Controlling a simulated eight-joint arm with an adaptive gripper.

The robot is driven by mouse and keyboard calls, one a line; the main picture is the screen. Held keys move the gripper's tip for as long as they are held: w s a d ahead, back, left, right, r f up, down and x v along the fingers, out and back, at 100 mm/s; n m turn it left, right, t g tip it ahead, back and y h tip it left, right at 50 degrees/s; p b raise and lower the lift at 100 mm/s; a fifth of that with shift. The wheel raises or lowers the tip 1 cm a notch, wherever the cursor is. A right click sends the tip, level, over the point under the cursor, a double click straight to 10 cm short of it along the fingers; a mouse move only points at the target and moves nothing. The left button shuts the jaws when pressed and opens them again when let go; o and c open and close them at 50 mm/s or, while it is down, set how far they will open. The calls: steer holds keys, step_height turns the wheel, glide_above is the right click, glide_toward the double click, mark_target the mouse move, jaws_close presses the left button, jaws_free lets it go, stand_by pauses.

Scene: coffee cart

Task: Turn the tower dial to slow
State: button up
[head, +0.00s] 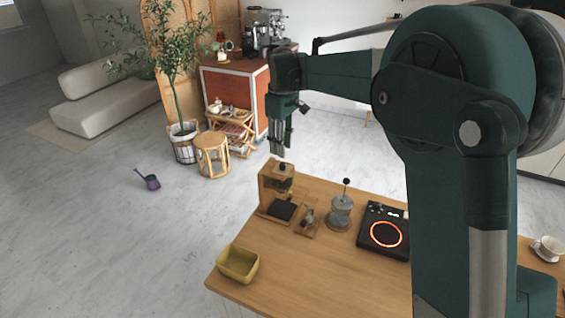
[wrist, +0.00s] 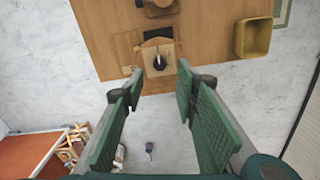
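The tower (head: 265,186) is a wooden drip stand with a dark upper part, standing upright at the far left corner of the wooden table. The wrist view shows its wooden top (wrist: 157,73) from above, with a small dark and light part (wrist: 159,62) on it. I cannot tell whether that part is the dial, or where the dial is set. My gripper (head: 281,147) points down above the tower's top, apart from it. In the wrist view its green-padded fingers (wrist: 158,90) are spread wide with nothing between them.
A yellow bin (head: 239,264) sits at the front left. The table's front middle is clear.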

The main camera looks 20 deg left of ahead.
mark_target(282, 164)
steer(key=shift+f, duration=3.9)
steer(key=c, duration=0.9)
